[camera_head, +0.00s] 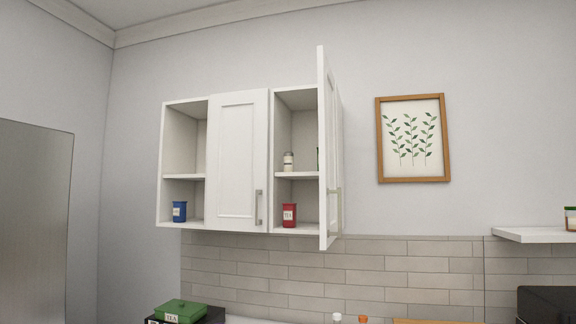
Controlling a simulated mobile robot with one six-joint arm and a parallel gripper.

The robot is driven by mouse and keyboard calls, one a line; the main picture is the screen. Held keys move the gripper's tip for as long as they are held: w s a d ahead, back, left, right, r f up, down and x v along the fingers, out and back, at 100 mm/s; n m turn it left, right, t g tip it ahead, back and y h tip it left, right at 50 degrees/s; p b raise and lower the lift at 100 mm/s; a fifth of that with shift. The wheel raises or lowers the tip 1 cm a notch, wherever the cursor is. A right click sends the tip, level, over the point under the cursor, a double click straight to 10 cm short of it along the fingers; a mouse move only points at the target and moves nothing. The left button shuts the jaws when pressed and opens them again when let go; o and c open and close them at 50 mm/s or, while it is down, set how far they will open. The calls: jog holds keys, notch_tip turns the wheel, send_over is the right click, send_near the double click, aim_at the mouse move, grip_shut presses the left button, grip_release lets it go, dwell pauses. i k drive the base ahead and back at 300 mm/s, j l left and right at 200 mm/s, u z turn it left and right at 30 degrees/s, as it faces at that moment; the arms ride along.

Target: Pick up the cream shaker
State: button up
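A small cream-coloured shaker (288,161) with a greyish top stands upright on the upper shelf of the right section of the white wall cabinet (240,160). This section's door (325,150) is swung open towards me and partly covers its right side. A thin dark object shows beside the door edge on the same shelf, mostly hidden. My gripper is not in view.
A red canister (289,216) stands below the shaker, and a blue canister (179,211) stands in the left open section. The middle door (237,160) is shut. Below are a green tin (180,310) and bottle tops (363,320). A shelf (532,235) is at right.

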aim_at(288, 156)
jog(key=i+j+z, duration=0.1)
jog(key=i+j, duration=0.2)
jog(key=i, duration=0.2)
jog(key=i+j+z, duration=0.15)
jog(key=i+j, duration=0.15)
jog(key=i, duration=0.25)
